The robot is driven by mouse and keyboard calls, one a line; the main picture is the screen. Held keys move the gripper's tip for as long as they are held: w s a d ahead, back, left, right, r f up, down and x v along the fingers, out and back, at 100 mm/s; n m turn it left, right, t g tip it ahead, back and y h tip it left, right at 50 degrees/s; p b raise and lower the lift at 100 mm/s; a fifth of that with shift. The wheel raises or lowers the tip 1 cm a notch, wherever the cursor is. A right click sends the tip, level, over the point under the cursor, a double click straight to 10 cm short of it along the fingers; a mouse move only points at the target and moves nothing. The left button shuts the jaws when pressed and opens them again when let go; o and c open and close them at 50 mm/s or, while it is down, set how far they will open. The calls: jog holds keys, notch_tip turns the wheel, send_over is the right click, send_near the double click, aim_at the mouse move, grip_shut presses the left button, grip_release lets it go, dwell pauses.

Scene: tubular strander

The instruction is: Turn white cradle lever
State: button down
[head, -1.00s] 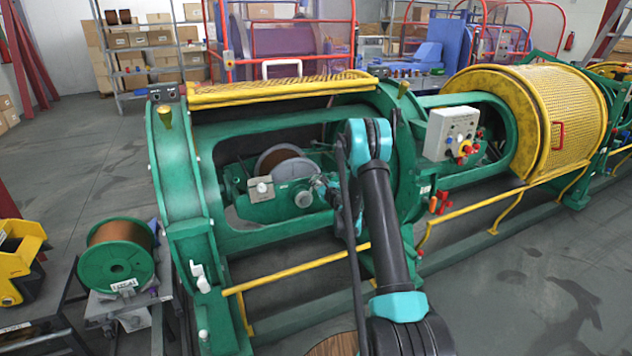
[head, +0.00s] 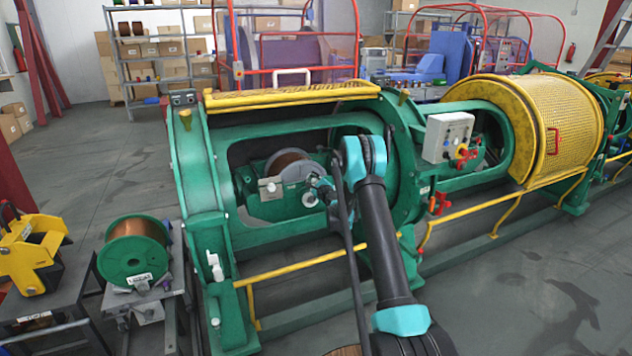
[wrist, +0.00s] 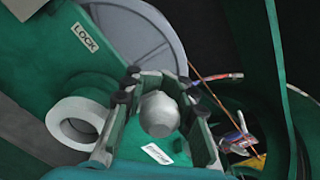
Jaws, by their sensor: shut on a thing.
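The white cradle lever (wrist: 160,114) shows in the wrist view as a pale, rounded knob end. My gripper (wrist: 158,88) has a finger on each side of it and is shut on it. A "LOCK" label (wrist: 86,38) is on the green cradle part at upper left, and a small white label (wrist: 157,154) lies just below the knob. In the head view my gripper (head: 322,188) is inside the green cradle opening, beside the grey-flanged bobbin (head: 294,167). My arm partly hides the cradle there, and the lever's shaft is hidden.
A pale ring-shaped end (wrist: 78,122) lies left of my gripper. The green frame (head: 196,165) surrounds the opening, with a yellow mesh guard (head: 290,95) above and a yellow rail (head: 305,264) below. A copper-wire spool (head: 136,252) stands at left.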

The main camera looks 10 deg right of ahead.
jog(key=a+n, duration=0.1)
jog(key=s+a+n, duration=0.1)
jog(key=n, duration=0.1)
jog(key=shift+a+f, duration=0.2)
jog(key=shift+a, duration=0.15)
jog(key=shift+s+a+f+n, duration=0.2)
jog(key=shift+s+a+n, duration=0.05)
jog(key=shift+a+n, duration=0.5)
jog(key=shift+s+a+f+n, duration=0.25)
jog(key=shift+a+f+n, duration=0.4)
jog(key=shift+n, duration=0.5)
jog(key=shift+s+a+f+n, duration=0.25)
jog(key=shift+a+f+n, duration=0.15)
jog(key=shift+a+n, duration=0.55)
jog(key=shift+d+n, duration=0.2)
jog(key=shift+n, duration=0.05)
